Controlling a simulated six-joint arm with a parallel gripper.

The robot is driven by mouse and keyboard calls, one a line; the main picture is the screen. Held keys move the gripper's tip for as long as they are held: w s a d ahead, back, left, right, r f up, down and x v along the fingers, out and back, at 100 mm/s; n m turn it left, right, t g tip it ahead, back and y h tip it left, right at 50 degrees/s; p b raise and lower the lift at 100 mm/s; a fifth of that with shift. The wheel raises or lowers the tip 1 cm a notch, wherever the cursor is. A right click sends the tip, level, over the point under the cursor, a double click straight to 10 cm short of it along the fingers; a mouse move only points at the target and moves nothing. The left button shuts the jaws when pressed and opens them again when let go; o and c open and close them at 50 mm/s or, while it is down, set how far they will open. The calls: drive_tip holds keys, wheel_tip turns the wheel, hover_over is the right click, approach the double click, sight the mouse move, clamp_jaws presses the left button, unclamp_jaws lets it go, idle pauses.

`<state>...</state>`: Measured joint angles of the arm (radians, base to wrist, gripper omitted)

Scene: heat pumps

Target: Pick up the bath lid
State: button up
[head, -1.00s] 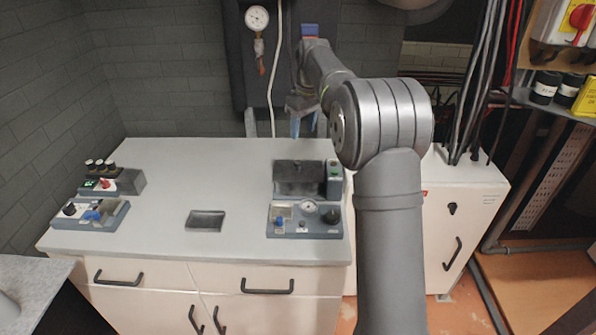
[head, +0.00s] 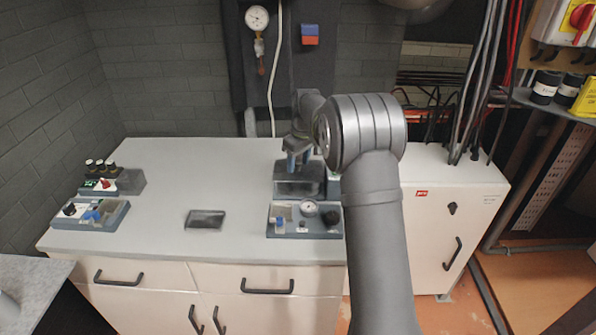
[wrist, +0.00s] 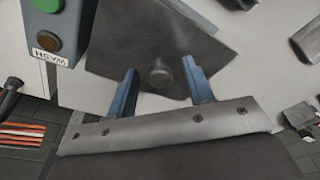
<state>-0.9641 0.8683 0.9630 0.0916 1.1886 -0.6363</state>
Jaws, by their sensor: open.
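The bath lid (wrist: 150,38) is a dark grey flat plate with a small round knob (wrist: 160,76) in its middle. In the head view the lid (head: 298,188) sits on the rear part of the bench unit at the right of the worktop. My gripper (head: 298,162) points down just above it. In the wrist view my gripper (wrist: 160,68) is open, with one blue finger on each side of the knob and clear gaps between. Nothing is held. The arm hides part of the button box beside the lid.
A button box (wrist: 55,30) labelled WASH stands close beside the lid. The gauge panel (head: 305,222) lies in front of it. The worktop (head: 190,170) between is clear.

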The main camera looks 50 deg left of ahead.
clamp_jaws()
drive_tip(key=shift+r, duration=0.1)
